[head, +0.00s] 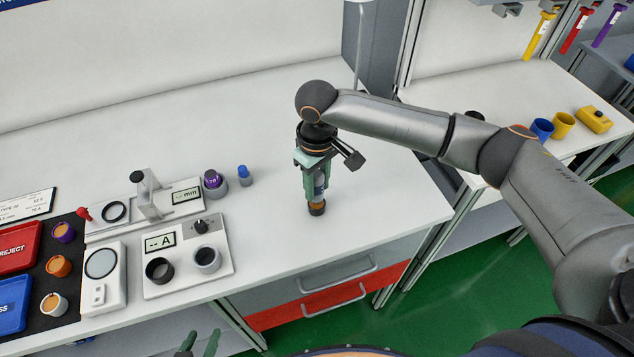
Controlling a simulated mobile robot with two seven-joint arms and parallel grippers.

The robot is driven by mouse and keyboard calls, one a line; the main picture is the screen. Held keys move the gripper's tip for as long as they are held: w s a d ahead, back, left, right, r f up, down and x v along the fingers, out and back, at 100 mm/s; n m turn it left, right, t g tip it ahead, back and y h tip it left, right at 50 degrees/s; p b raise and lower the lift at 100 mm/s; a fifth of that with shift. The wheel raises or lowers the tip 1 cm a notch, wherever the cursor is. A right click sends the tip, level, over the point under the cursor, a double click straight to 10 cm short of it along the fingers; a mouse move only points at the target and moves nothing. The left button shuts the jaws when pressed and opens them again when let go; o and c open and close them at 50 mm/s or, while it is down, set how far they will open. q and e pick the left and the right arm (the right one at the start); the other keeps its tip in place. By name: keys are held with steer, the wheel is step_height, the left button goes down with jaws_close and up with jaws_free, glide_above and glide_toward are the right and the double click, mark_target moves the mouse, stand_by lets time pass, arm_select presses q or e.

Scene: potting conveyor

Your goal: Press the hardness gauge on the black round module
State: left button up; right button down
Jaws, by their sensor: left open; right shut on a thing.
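The gauge's dial or readout does not show. My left gripper (200,344) is open and empty at the bottom edge, below the bench front, and only partly in view.
On the white bench (270,115), left of the gripper, stand a tester panel (219,262), a height gauge stand (147,197), a purple-topped cylinder (213,183) and a blue one (244,176). Red (18,247) and blue (12,303) trays lie far left. The bench around the module is clear.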

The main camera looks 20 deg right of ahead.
mark_target(318, 174)
steer(key=shift+f, duration=0.8)
stand_by(1.5)
steer(key=shift+r, duration=3.1)
